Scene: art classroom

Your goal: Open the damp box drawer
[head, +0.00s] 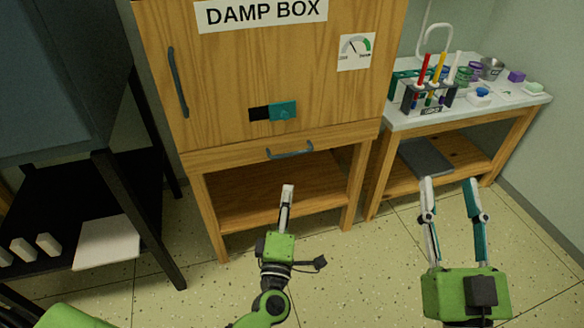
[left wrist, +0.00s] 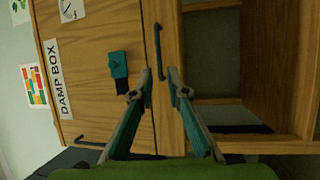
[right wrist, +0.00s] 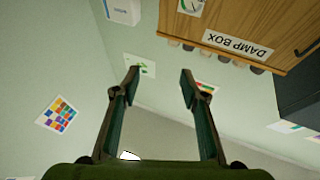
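The wooden damp box (head: 325,75) stands on legs ahead in the head view. Its shallow drawer (head: 230,158) under the door is shut and has a grey bar handle (head: 289,150). In the left wrist view the handle (left wrist: 158,50) appears between the fingertips of my left gripper (left wrist: 161,75), which is open. In the head view, my left gripper (head: 287,188) shows edge-on in front of and below the handle, apparently apart from it. My right gripper (head: 449,182) is open and empty, off to the right near the side table, and faces a wall in its wrist view.
The door has a vertical handle (head: 177,82) and a teal sliding latch (head: 283,110). A side table (head: 425,116) at right holds a rack of brushes (head: 430,96) and small pots. A dark shelf unit (head: 85,170) stands at left. The floor in front is clear.

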